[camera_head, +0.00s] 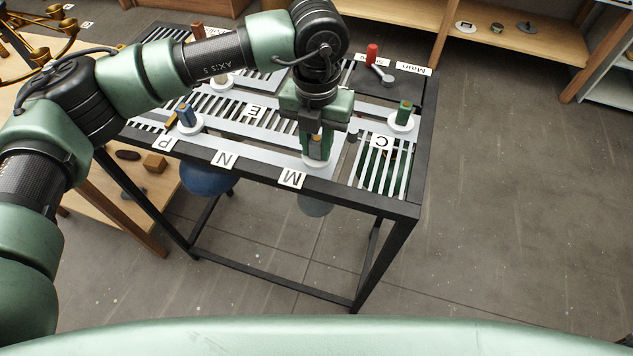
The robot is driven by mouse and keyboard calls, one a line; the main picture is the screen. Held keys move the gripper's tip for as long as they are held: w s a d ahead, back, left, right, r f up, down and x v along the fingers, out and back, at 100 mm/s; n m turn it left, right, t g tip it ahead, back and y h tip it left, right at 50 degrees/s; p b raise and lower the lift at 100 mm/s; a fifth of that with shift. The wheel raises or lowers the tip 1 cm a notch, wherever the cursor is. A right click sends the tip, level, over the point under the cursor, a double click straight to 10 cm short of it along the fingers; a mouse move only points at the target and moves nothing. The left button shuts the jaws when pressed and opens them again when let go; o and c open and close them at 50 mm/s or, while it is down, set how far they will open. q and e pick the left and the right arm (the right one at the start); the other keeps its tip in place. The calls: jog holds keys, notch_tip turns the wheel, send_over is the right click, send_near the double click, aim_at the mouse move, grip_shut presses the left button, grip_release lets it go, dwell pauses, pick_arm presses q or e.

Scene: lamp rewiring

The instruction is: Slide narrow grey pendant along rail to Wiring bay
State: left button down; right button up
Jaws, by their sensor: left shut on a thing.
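My left gripper (319,147) points down at the front rail of the black-framed table and is shut on a small upright post. The post rises from a white disc (318,164) on the rail, close to the label M. A grey pendant shade (315,205) hangs under the table directly below this disc, mostly hidden by the table's front edge. No label clearly reads Wiring bay from here. My right gripper is not in view.
A blue post (186,116) stands on the rail at left, with a blue shade (207,179) hanging below. A green post (404,114) stands at right, near slats labelled C. A red-topped switch (372,54) is at the back. A side table (125,215) stands left.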

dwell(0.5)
pick_arm(q)
jog(key=shift+w+d+f, duration=0.1)
jog(key=shift+w, duration=0.25)
jog(key=w+d+b, duration=0.3)
jog(key=w+d, duration=0.1)
jog(key=w, duration=0.8)
jog(key=shift+w, duration=0.25)
jog(key=w+a, duration=0.1)
jog(key=a, duration=0.3)
jog(key=w+a, duration=0.2)
jog(key=a, duration=0.3)
jog(key=w+a, duration=0.1)
jog(key=a, duration=0.3)
jog(key=shift+w+a, duration=0.15)
jog(key=shift+w, duration=0.05)
